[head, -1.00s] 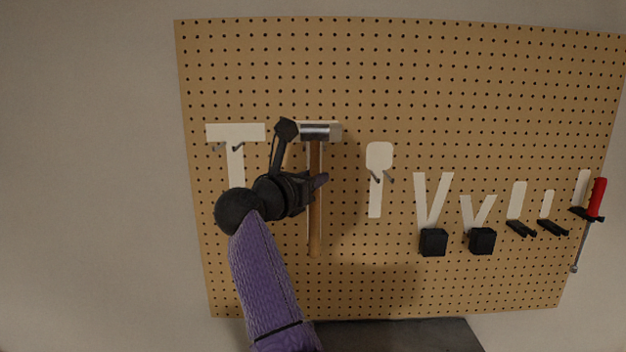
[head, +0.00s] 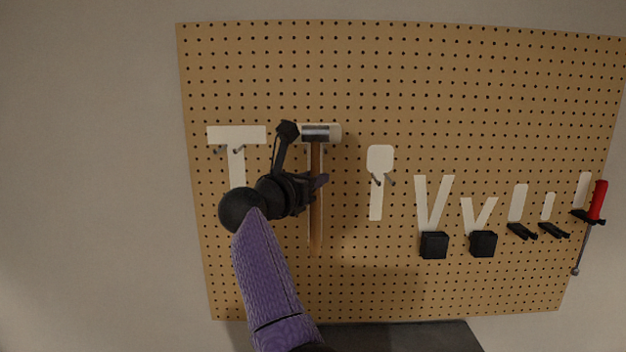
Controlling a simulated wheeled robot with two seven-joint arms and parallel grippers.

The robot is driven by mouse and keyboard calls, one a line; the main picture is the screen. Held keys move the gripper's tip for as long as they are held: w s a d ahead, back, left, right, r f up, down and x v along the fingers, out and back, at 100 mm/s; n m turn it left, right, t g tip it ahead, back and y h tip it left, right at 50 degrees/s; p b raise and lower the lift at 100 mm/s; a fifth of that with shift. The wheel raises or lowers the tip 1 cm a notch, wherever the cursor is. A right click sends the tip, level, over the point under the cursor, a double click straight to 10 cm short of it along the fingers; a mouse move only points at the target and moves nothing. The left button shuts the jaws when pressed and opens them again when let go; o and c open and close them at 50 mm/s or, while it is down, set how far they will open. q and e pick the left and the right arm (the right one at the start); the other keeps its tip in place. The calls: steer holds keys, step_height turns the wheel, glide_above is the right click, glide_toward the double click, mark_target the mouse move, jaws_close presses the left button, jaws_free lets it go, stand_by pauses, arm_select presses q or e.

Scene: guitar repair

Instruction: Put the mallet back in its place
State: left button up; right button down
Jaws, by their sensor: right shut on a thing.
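The mallet (head: 316,215) has a silver head and a long wooden handle. It hangs upright, head up, in front of the pegboard (head: 290,70). My right gripper (head: 315,184) is shut on its handle below the head, reaching in from the left. Behind the mallet is a pale mallet-shaped outline (head: 335,130), partly hidden by it; the head nearly lines up with the outline's top. I cannot tell whether the mallet touches the board or its hooks. My left gripper is not in view.
To the left is an empty T-shaped outline (head: 236,134) with hooks. To the right are a rounded outline (head: 380,158) with hooks, black holders (head: 434,245) and a red-handled screwdriver (head: 598,200). A dark surface (head: 400,336) lies below the board.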

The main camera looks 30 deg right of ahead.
steer(key=shift+w+d+p, duration=0.25)
steer(key=shift+w+d, duration=0.25)
steer(key=shift+w, duration=0.25)
steer(key=shift+w+d+p, duration=0.2)
steer(key=shift+w+d, duration=0.3)
steer(key=shift+w, duration=0.25)
steer(key=shift+f+b, duration=0.6)
steer(key=shift+c, duration=2.2)
jaws_free()
steer(key=shift+a, duration=0.1)
steer(key=b+v, duration=0.4)
steer(key=v, duration=0.5)
steer(key=shift+s+a+b, duration=0.2)
steer(key=shift+a+b, duration=0.15)
